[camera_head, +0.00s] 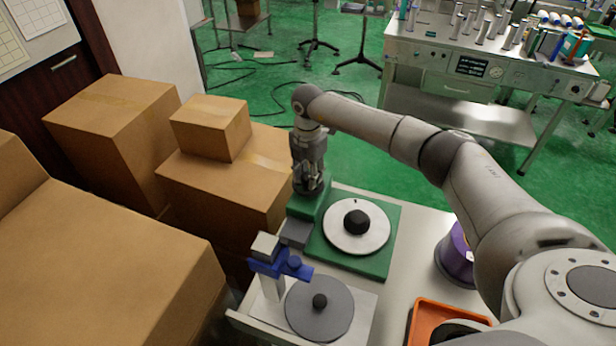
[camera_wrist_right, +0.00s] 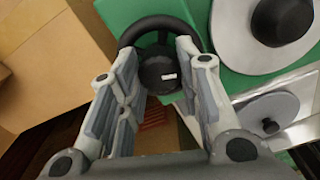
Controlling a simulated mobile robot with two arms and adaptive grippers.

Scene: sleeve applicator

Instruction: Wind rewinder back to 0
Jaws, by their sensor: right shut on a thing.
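The rewinder is a green device (camera_head: 388,225) on the table, with a white dial disc (camera_head: 372,240) and a black knob (camera_head: 357,222). A small dark mark shows at the disc's far edge; I cannot read a number. In the right wrist view, a black handwheel (camera_wrist_right: 158,72) sits at the green device's side. My right gripper (camera_head: 310,188) points down at the device's far left corner. It is shut on the handwheel, its fingers on both sides of the hub in the right wrist view (camera_wrist_right: 156,55). The gripper hides the wheel in the head view. My left gripper is not in view.
A grey disc (camera_head: 335,305) on a plate with a blue bracket (camera_head: 280,264) stands nearer. A purple spool (camera_head: 455,255) and an orange tray (camera_head: 428,312) lie to the right. Cardboard boxes (camera_head: 222,195) crowd the left, close to my gripper. A steel bench (camera_head: 425,62) stands far off.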

